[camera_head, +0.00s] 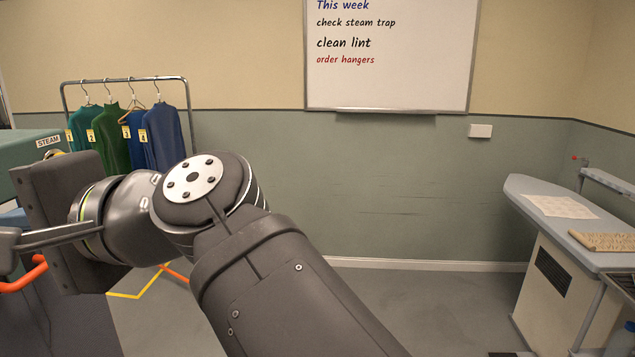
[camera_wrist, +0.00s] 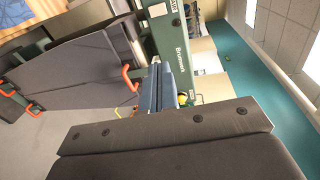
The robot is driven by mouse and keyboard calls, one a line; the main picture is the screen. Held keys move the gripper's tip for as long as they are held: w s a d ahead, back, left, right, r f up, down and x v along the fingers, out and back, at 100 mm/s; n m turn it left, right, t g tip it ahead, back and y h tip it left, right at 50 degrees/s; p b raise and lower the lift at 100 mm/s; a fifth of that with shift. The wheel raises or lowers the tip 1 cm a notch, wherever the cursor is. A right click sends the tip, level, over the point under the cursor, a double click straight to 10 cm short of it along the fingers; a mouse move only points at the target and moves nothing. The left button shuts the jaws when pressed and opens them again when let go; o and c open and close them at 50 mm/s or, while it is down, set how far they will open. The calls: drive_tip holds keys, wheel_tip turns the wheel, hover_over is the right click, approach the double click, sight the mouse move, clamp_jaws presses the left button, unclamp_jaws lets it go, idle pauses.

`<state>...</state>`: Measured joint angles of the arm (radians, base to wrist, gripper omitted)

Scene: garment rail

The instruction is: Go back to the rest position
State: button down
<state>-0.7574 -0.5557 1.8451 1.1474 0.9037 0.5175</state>
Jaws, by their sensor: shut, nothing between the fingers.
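My gripper (camera_wrist: 160,72) shows in the wrist view with its two fingers together, shut and empty, beyond the dark gripper body at the bottom. In the head view my arm rises from the bottom middle and bends to the left. There the gripper body stands at the left edge, in front of a green steam machine (camera_head: 30,160). Its finger runs toward the left edge, and the fingertips are not clearly visible there. No garment is in the gripper.
A garment rail (camera_head: 125,79) with several numbered garments on hangers stands back left. A pressing table (camera_head: 520,186) with a paper sheet (camera_head: 560,207) stands at the right. A whiteboard (camera_head: 390,60) hangs on the wall. The middle floor is clear. Orange handles (camera_wrist: 131,77) show in the wrist view.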

drive_tip(key=shift+a+f, duration=0.25)
drive_tip(key=shift+a, duration=0.6)
drive_tip(key=shift+a+f, duration=0.2)
drive_tip(key=shift+a, duration=0.6)
